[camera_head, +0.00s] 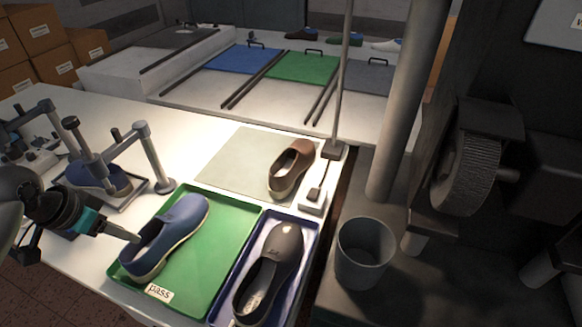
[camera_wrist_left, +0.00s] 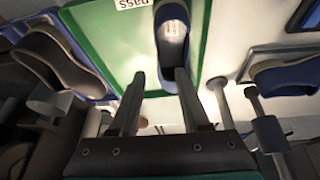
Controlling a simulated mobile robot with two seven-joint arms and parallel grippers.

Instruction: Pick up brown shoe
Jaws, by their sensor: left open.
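The brown shoe (camera_head: 291,168) lies on a pale grey-green mat (camera_head: 228,165) in the head view, near the table's right edge. I cannot clearly make it out in the left wrist view. My left gripper (camera_head: 136,238) is at the left, over the edge of the green tray, close to the heel end of a blue shoe (camera_head: 172,232) and well away from the brown shoe. In the left wrist view my left gripper (camera_wrist_left: 160,78) has its fingers apart, nothing between them, and the blue shoe (camera_wrist_left: 172,28) shows beyond. My right gripper is not in view.
The blue shoe lies on a green tray (camera_head: 235,218) marked "pass". A dark grey shoe (camera_head: 268,272) lies on a blue tray (camera_head: 312,232). A stand (camera_head: 333,152) rises right of the brown shoe. A fixture (camera_head: 160,180) holds another blue shoe. A grey bin (camera_head: 364,260) stands right.

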